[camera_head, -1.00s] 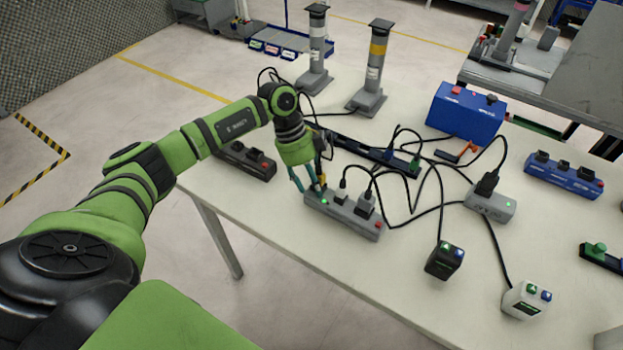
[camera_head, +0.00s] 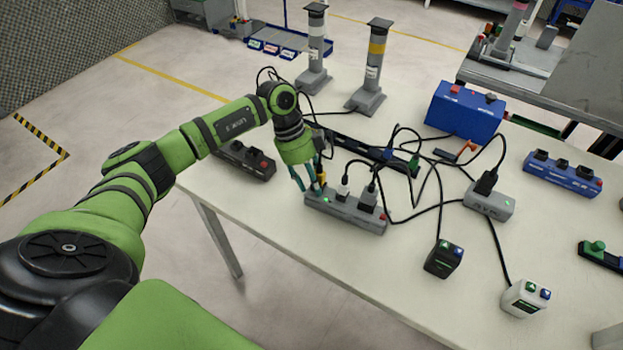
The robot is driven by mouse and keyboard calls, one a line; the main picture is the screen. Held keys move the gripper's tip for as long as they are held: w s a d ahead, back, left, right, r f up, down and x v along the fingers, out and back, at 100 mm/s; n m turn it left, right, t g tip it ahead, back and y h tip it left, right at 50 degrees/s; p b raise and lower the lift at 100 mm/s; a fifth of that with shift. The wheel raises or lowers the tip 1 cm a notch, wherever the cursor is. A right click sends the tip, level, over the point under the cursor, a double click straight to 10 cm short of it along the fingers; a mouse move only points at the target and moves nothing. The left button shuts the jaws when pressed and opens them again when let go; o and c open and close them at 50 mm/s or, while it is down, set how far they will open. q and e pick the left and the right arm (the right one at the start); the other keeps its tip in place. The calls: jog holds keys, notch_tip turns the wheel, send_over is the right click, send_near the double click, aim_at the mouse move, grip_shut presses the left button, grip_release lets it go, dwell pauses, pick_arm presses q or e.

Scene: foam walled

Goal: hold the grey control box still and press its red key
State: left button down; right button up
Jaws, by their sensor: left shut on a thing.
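The grey control box (camera_head: 345,212) is a long low block on the white table, with a small green light at its left end. Its red key (camera_head: 383,217) is at its right end. Two plugs, one white (camera_head: 343,191) and one dark grey (camera_head: 368,198), stand in its top, with black cables running off. My left gripper (camera_head: 316,190) points down at the box's left end and is shut on it, with teal fingers. The far finger is partly hidden. My left arm comes in from the left. My right gripper is not in view.
Black cables tangle to the right of the box. A black box with a red button (camera_head: 261,165) lies behind left, a blue box (camera_head: 465,111) behind right, and a smaller grey box (camera_head: 489,202) to the right. The table's front area (camera_head: 330,262) is clear.

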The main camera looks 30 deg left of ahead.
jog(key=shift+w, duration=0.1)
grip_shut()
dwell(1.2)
